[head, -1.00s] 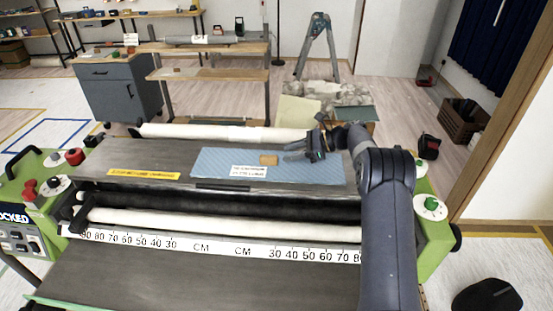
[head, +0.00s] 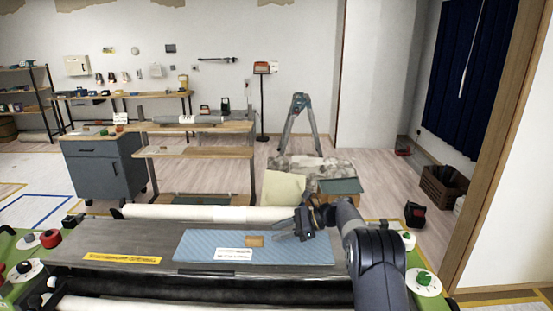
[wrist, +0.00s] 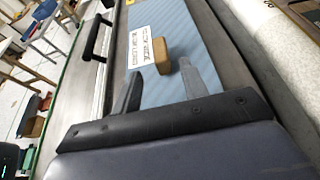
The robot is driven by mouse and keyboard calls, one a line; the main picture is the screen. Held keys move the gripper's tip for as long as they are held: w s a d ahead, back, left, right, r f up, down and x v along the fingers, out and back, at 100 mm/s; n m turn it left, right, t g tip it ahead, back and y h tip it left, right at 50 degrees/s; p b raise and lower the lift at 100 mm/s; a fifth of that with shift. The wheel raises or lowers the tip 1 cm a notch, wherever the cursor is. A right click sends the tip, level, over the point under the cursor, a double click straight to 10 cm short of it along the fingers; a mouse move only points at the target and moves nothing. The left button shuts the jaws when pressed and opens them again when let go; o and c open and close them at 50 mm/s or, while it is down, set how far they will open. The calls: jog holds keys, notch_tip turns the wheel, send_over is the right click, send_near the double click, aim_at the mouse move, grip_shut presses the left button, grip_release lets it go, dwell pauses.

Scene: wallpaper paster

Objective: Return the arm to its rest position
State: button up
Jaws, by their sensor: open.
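My gripper (head: 284,229) is open and empty above the right part of the blue mat (head: 305,249) on the paster machine. My arm reaches in from the lower right. A small tan block (head: 255,241) lies on the mat, just left of my fingertips. In the wrist view, my open fingers (wrist: 155,75) point toward the block (wrist: 176,54), which lies beyond and between the tips. A white label (head: 233,254) lies on the mat beside the block.
The paster machine (head: 100,250) fills the foreground, with a white roll (head: 225,213) along its far side and green end housings with knobs (head: 423,281). Behind stand a stepladder (head: 300,125), a wooden bench (head: 200,154) and a grey cabinet (head: 105,170). A wooden crate (head: 443,187) sits at right.

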aim_at(255, 237)
jog(key=p+x, duration=0.1)
jog(key=x, duration=0.7)
jog(key=shift+a+p, duration=0.35)
jog(key=shift+p, duration=0.05)
jog(key=shift+a, duration=0.1)
jog(key=shift+r+b, duration=0.5)
jog(key=shift+r, duration=1)
